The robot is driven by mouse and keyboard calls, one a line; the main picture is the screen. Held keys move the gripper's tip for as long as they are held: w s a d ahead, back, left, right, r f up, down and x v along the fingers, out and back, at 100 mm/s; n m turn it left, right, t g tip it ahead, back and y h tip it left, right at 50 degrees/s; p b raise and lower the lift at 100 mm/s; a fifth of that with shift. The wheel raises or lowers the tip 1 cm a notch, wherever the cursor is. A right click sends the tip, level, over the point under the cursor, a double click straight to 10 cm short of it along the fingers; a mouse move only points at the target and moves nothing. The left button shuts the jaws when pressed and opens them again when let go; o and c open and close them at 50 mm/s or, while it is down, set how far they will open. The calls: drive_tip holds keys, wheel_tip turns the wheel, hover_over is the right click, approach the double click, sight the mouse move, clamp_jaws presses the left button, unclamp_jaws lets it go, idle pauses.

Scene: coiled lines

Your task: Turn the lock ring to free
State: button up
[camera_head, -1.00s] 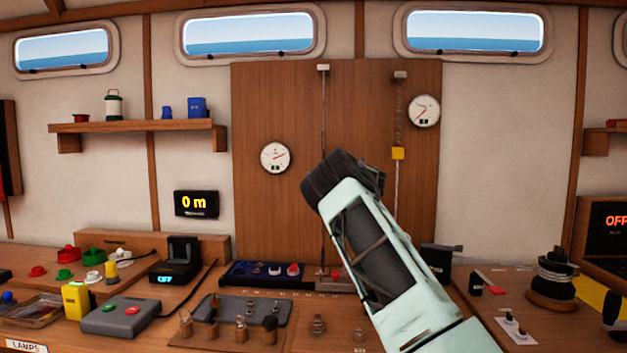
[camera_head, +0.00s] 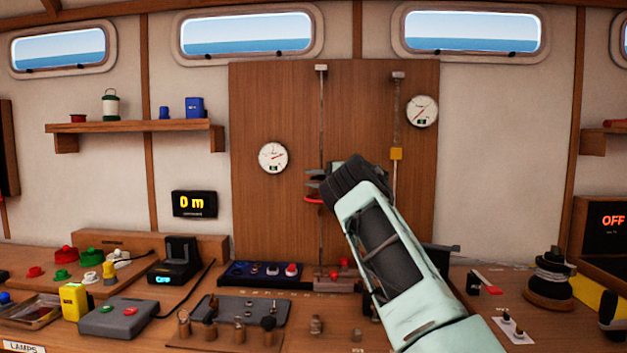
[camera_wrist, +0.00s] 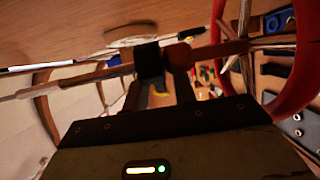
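A red ring (camera_head: 313,198) shows just left of my gripper (camera_head: 338,180) in the head view, beside the vertical line on the wood panel. I take it to be the lock ring, but no label confirms this. In the wrist view the red ring (camera_wrist: 292,88) is large, at the right, and a thin rod or line passes across it. My gripper (camera_wrist: 165,62) reaches toward a black collar (camera_wrist: 148,60) and a brown rounded piece on that line. The finger tips are dark and partly merged with these parts, so I cannot tell whether they grip anything.
The wood panel (camera_head: 265,100) stands close behind my gripper, with a round dial (camera_head: 273,158) left and another dial (camera_head: 422,111) upper right. The bench below is crowded with small fittings.

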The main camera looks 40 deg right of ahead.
drive_tip(key=shift+s, duration=0.1)
drive_tip(key=b+v, duration=0.4)
drive_tip(key=v, duration=1.3)
drive_tip(key=shift+s+d, duration=0.1)
